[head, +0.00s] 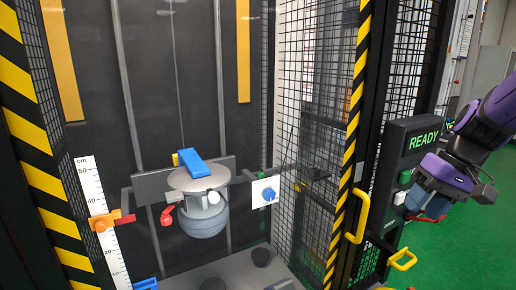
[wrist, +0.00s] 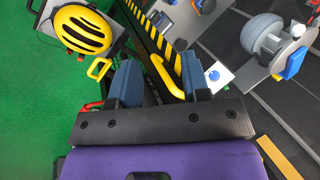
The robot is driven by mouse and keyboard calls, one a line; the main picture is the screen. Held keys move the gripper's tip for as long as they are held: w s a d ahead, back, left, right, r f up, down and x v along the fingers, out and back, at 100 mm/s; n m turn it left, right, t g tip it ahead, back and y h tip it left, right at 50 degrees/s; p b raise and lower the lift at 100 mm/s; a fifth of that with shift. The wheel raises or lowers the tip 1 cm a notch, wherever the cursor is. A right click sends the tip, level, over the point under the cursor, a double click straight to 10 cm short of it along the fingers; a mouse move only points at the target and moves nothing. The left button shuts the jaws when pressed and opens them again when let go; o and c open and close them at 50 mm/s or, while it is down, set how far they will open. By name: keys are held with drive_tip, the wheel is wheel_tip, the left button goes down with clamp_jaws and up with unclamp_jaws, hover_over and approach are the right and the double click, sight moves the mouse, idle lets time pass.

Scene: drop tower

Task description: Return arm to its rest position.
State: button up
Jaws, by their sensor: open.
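My gripper (head: 428,207) is at the right of the head view, on the purple arm, in front of the control panel (head: 418,160) with its green READY display. In the wrist view my gripper (wrist: 160,78) shows two blue fingers spread well apart with nothing held between them. A yellow door handle (wrist: 165,76) shows beyond the gap between the fingers. I cannot tell from the head view whether the fingers touch the panel.
The mesh door has a yellow handle (head: 359,217). A lower yellow handle (head: 403,261) sits under the panel. Green floor (head: 470,245) lies open at right.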

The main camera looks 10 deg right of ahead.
drive_tip(key=s+a+r+n+t+h, duration=0.2)
drive_tip(key=s+a+r+t+h, duration=0.2)
drive_tip(key=s+a+r, duration=0.3)
drive_tip(key=shift+s+a+r, duration=0.2)
drive_tip(key=shift+s+r, duration=0.55)
drive_tip(key=shift+s, duration=0.7)
